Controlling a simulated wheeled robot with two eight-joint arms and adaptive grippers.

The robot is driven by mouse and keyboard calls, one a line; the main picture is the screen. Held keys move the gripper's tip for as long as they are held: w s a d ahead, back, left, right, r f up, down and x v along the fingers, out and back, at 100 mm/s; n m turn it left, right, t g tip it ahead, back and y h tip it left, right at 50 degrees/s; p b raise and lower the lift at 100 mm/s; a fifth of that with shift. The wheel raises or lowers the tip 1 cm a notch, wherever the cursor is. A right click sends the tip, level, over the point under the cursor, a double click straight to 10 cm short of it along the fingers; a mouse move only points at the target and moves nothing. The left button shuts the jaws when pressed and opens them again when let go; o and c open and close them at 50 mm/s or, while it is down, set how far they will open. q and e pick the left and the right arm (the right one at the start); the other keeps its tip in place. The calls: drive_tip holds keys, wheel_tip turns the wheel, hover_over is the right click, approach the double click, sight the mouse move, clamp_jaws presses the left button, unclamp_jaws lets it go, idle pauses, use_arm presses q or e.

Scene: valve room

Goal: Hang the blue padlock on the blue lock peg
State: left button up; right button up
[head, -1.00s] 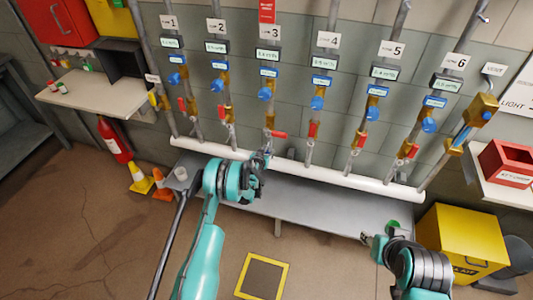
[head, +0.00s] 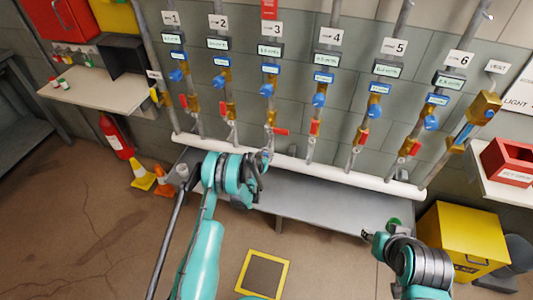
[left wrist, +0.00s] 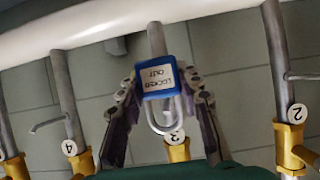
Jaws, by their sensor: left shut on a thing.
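The blue padlock (left wrist: 157,79) is between the fingers of my left gripper (left wrist: 158,98) in the left wrist view, its labelled body toward the white pipe and its steel shackle toward the "3" tag. My left gripper shows in the head view (head: 265,160) in front of the lower end of pipe 3 (head: 271,120); the padlock is too small to make out there. I cannot pick out a blue lock peg for certain; thin grey rods stick out from neighbouring pipes (left wrist: 300,77). My right gripper (head: 369,237) is low at the right, its opening unclear.
A white horizontal pipe (head: 330,175) runs along the wall above a grey bench (head: 310,205). Red levers sit on the numbered pipes; the lever on pipe 3 (head: 281,132) points sideways. A green object (head: 393,223) is by my right gripper. A yellow bin (head: 462,243) stands at right.

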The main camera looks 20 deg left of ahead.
use_arm(q)
drive_tip(key=shift+s+a, duration=0.1)
drive_tip(key=shift+s, duration=1.75)
